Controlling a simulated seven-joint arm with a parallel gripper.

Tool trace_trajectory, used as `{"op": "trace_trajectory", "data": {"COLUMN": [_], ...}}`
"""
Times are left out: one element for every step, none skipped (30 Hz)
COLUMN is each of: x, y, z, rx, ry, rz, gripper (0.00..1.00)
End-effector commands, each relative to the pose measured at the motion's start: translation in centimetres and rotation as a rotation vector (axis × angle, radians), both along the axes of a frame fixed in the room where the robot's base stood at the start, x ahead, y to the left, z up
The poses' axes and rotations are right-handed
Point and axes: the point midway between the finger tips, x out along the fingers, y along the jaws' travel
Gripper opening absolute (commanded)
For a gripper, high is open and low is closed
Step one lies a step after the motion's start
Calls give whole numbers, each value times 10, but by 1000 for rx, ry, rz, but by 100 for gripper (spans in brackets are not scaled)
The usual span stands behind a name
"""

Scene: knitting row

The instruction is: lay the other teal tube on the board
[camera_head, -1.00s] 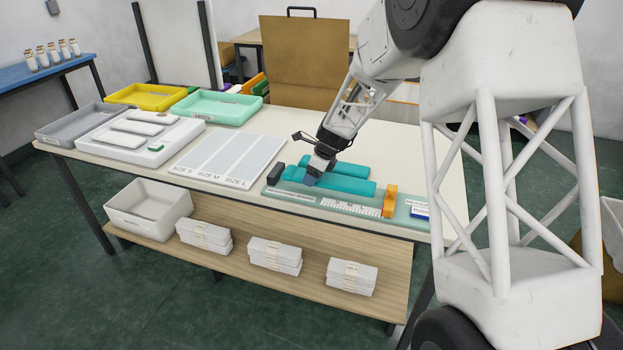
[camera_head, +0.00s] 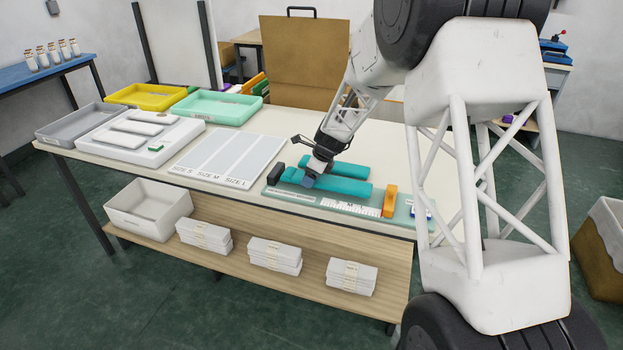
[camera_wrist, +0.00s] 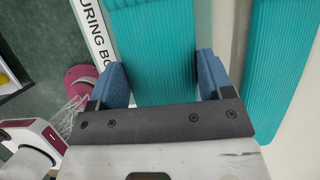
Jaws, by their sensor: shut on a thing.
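My gripper (camera_head: 309,181) is shut on the near teal tube (camera_head: 342,187), close to its left end. In the wrist view this tube (camera_wrist: 152,50) runs between the two blue fingers, with the board's lettering along its left side. The tube lies lengthwise along the pale green measuring board (camera_head: 290,195), at or just above its surface; I cannot tell whether it touches. The other teal tube (camera_head: 348,170) lies behind it, roughly parallel, and shows apart at right in the wrist view (camera_wrist: 280,60).
A dark block (camera_head: 274,174) stands at the board's left end and an orange block (camera_head: 389,201) near its right. A size sheet (camera_head: 225,160) lies left of the board. Trays (camera_head: 218,106) stand farther left. The table behind the tubes is clear.

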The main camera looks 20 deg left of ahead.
Motion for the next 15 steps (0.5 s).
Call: {"op": "trace_trajectory", "data": {"x": [0,0,0,0,0,0,0,0,0,0,0,0,0,0,0], "y": [0,0,0,0,0,0,0,0,0,0,0,0,0,0,0], "z": [-5,-7,-9,-11,-12,-12,-12,-13,-13,-13,-13,-13,-13,-13,-13], "rx": [0,0,0,1,1,1,1,1,1,1,1,1,1,1,1], "ry": [1,1,0,0,0,-1,-1,-1,-1,-1,-1,-1,-1,-1,-1], "rz": [-1,-1,0,0,1,1,1,1,1,1,1,1,1,1,1], "gripper": [51,51,51,51,51,51,51,51,51,51,51,51,51,51,51]}}
